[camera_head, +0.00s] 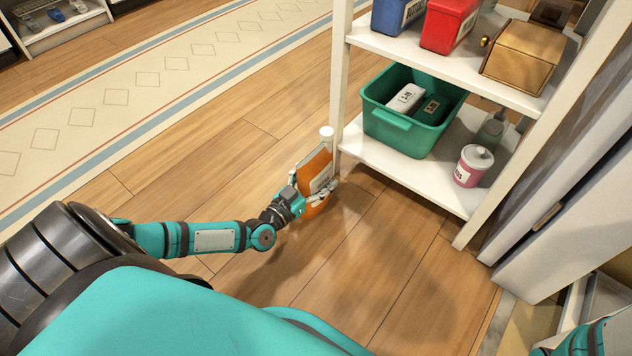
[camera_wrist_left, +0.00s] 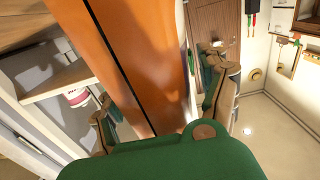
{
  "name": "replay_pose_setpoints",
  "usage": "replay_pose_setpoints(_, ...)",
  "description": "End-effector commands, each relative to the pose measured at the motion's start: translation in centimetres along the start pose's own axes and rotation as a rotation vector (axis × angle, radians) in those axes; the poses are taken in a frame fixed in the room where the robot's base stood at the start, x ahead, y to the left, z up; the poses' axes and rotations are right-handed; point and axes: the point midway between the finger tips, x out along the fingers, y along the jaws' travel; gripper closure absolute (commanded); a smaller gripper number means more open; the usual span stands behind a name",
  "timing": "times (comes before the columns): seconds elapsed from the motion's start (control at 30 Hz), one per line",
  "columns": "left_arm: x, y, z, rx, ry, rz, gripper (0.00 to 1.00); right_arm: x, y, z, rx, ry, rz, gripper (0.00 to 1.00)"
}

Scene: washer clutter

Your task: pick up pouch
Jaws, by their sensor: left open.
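An orange pouch-like item (camera_head: 316,170) with a pale label stands beside the white shelf's left post, at my left gripper (camera_head: 313,190). In the left wrist view the orange item (camera_wrist_left: 150,55) fills the space between the two fingers of the gripper (camera_wrist_left: 165,98), one on each side. The left gripper is open around it. I cannot tell whether either finger touches it, and its lower end is hidden. My right gripper is out of view; only a bit of teal arm shows at the bottom right.
The white shelf (camera_head: 375,160) holds a green bin (camera_head: 395,130) with white and dark items, a pink jar (camera_head: 473,166) and a bottle (camera_head: 491,132). Blue (camera_head: 397,14) and red (camera_head: 449,25) bins and a wooden box (camera_head: 523,55) sit above. The wooden floor (camera_head: 370,260) in front is clear.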

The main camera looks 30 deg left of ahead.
Motion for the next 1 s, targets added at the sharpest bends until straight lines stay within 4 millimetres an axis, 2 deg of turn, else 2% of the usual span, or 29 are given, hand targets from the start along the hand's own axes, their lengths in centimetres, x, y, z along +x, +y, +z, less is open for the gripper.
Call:
replay_pose_setpoints(0.07, -0.02, -0.01, -0.02, 0.0, 0.0, 0.0, 0.27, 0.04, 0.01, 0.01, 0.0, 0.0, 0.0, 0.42)
replay_pose_setpoints(0.63, -0.05, 0.0, 0.02, 0.0, 0.0, 0.0, 1.0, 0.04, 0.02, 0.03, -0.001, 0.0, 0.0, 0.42)
replay_pose_setpoints(1.0, 0.03, -0.01, -0.32, 0.0, 0.004, -0.001, 1.0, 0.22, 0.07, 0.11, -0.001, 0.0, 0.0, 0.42)
